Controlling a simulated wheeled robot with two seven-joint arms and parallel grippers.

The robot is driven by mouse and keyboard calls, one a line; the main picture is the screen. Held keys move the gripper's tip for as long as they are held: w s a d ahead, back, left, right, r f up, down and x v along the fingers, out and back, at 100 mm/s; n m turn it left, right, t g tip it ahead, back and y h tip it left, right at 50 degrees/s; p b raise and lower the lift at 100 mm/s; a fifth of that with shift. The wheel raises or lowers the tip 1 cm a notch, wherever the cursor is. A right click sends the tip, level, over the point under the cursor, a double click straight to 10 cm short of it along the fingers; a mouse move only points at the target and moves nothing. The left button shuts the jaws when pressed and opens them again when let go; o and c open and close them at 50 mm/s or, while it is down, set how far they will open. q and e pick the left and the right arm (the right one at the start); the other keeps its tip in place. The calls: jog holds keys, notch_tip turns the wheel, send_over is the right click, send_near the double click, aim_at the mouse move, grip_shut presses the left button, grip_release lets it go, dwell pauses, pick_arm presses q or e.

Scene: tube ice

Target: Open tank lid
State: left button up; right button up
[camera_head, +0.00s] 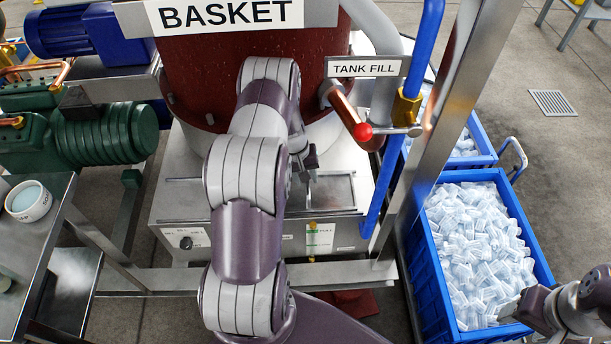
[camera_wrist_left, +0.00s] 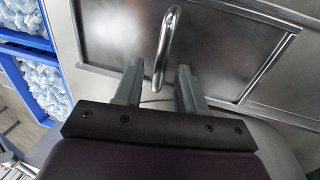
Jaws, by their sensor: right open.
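The tank (camera_head: 270,236) is a low grey metal box under the red vessel, with labels on its front. Its flat metal lid (camera_head: 336,188) lies level on top, partly hidden by my left arm. In the left wrist view the lid (camera_wrist_left: 222,52) fills the upper part, with a curved metal bar handle (camera_wrist_left: 166,45). My left gripper (camera_head: 312,168) is at the lid. In the left wrist view its fingers (camera_wrist_left: 158,82) are apart, with the handle between them and a gap on both sides. My right gripper (camera_head: 512,309) is at the lower right by the ice crate, open.
A blue crate (camera_head: 548,268) full of tube ice stands right of the frame post (camera_head: 440,110). A steel table (camera_head: 45,235) with a white bowl (camera_head: 28,201) is at left.

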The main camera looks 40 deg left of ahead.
pick_arm(q)
grip_shut()
jog(key=shift+s+a, duration=0.1)
jog(key=s+a+b, duration=0.1)
jog(key=s+a, duration=0.4)
jog(key=a, duration=0.1)
jog(key=s+a+b, duration=0.1)
jog(key=s+a, duration=0.5)
jog(key=a, duration=0.1)
jog(key=s+a, duration=0.5)
jog(key=a, duration=0.2)
jog(key=shift+s+b, duration=0.4)
grip_release()
jog(key=shift+r, duration=0.1)
